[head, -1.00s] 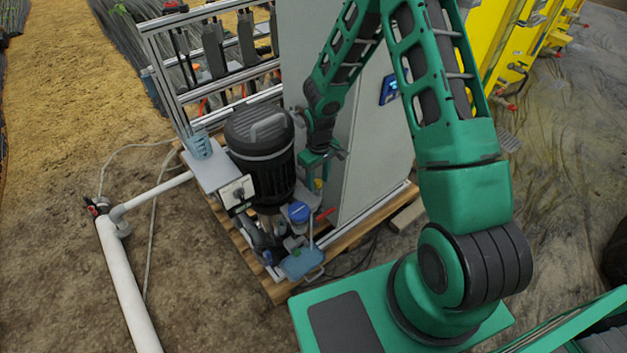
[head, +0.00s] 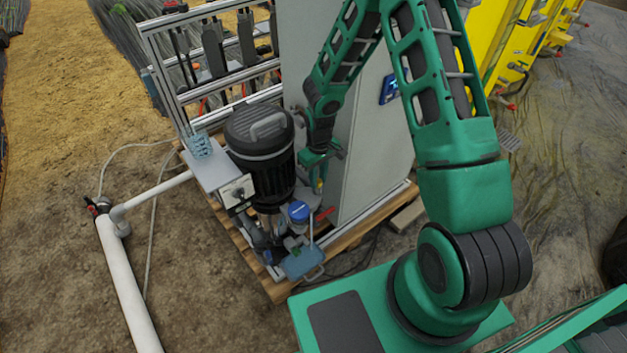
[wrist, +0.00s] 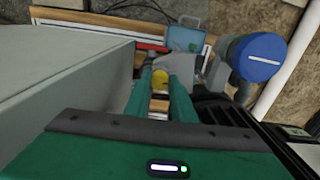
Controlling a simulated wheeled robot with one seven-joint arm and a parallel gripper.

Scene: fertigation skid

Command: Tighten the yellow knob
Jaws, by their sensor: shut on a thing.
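The yellow knob (wrist: 158,80) shows in the wrist view between the two green fingers of my gripper (wrist: 160,78). The fingers are shut on it, one on each side. In the head view my gripper (head: 318,188) reaches down between the black motor and the grey cabinet, and the yellow knob is mostly hidden there, with only a small yellow patch near the fingertips. How far the knob is turned cannot be seen.
A blue-capped part (wrist: 262,57) stands right of the fingers in the wrist view. A red handle (wrist: 150,46) and a light-blue box (wrist: 185,38) lie beyond. The grey cabinet (head: 365,150) and black motor (head: 262,160) flank my gripper closely.

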